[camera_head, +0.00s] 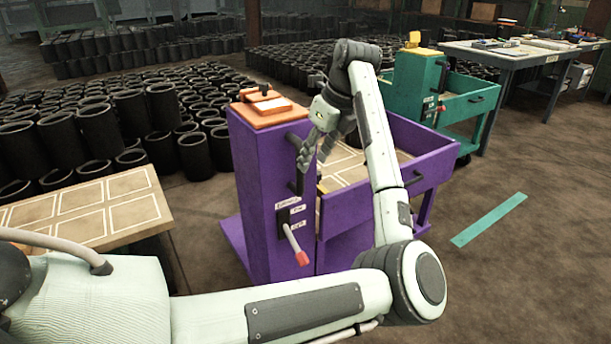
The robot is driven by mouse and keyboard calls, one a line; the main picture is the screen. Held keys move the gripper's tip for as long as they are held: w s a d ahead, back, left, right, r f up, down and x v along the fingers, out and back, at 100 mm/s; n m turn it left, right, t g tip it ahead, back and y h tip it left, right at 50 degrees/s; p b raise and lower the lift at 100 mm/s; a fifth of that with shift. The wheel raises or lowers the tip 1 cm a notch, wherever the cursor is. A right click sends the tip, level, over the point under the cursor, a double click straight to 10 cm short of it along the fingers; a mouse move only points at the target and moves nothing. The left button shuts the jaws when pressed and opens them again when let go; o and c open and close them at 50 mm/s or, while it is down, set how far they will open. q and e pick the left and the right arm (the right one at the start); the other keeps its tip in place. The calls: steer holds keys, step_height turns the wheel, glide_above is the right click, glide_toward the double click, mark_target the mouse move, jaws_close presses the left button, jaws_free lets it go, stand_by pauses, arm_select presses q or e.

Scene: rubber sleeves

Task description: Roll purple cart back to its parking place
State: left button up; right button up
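The purple cart (262,190) stands in the middle of the view, with a tall front panel, an orange-brown top and a tray section behind it. A dark upright handle (298,182) is on its panel. Below the handle are small white labels and a lever with a red grip (301,258). My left arm reaches over the cart, and my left gripper (307,158) points down at the upper part of the handle. The fingers overlap the handle in the picture; whether they are closed around it is unclear. My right gripper is out of view.
A teal floor strip (489,220) lies right of the cart on open floor. A green cart (418,82) stands close behind, beside a grey worktable (512,57). Many black rubber sleeves (98,128) stand at the left, behind a tan-topped table (88,208).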

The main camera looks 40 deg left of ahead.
arm_select(q)
steer(key=shift+s+d+r, duration=0.1)
steer(key=shift+d+r, duration=0.15)
steer(key=shift+r, duration=0.45)
steer(key=v, duration=0.7)
steer(key=shift+r, duration=0.2)
steer(key=shift+d, duration=0.1)
